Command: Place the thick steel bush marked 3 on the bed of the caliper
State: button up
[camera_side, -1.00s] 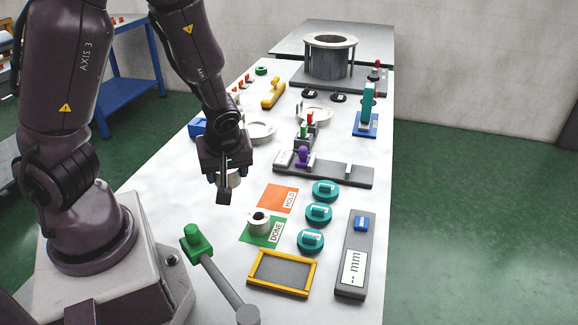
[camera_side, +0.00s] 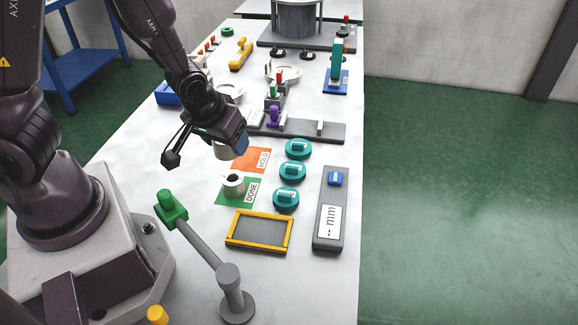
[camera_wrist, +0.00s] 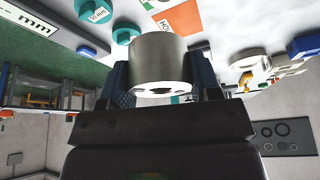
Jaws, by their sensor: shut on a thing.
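My gripper (camera_side: 231,150) is shut on a thick pale steel bush (camera_side: 222,151) and holds it above the table, left of the orange HOLD card. The bush also shows in the wrist view (camera_wrist: 158,60), between the two fingers, with its bored end partly visible. I cannot read a number on it. What looks like the caliper is a long grey bed (camera_side: 335,132) behind and to the right of my gripper, with upright jaws and a purple knob (camera_side: 274,115). My gripper hides part of its left end.
Another bush (camera_side: 233,184) stands on the green DONE card (camera_side: 252,192), near the HOLD card (camera_side: 262,156). Several teal discs (camera_side: 291,172) lie to the right. A mm readout (camera_side: 329,215), a yellow-framed tray (camera_side: 259,245) and a green-topped lever (camera_side: 200,245) are nearer.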

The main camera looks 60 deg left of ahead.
jog(key=w+d+r+m+h, duration=0.2)
jog(key=w+d+r+m, duration=0.3)
jog(key=w+d+m, duration=0.15)
jog(key=n+g+y, duration=0.1)
jog(key=n+y, duration=0.3)
jog(key=n, duration=0.8)
send_over(219, 163)
notch_tip(219, 163, down, 10)
jog(key=shift+f, duration=3.85)
jog(key=o, duration=1.1)
jog(key=shift+f, duration=0.1)
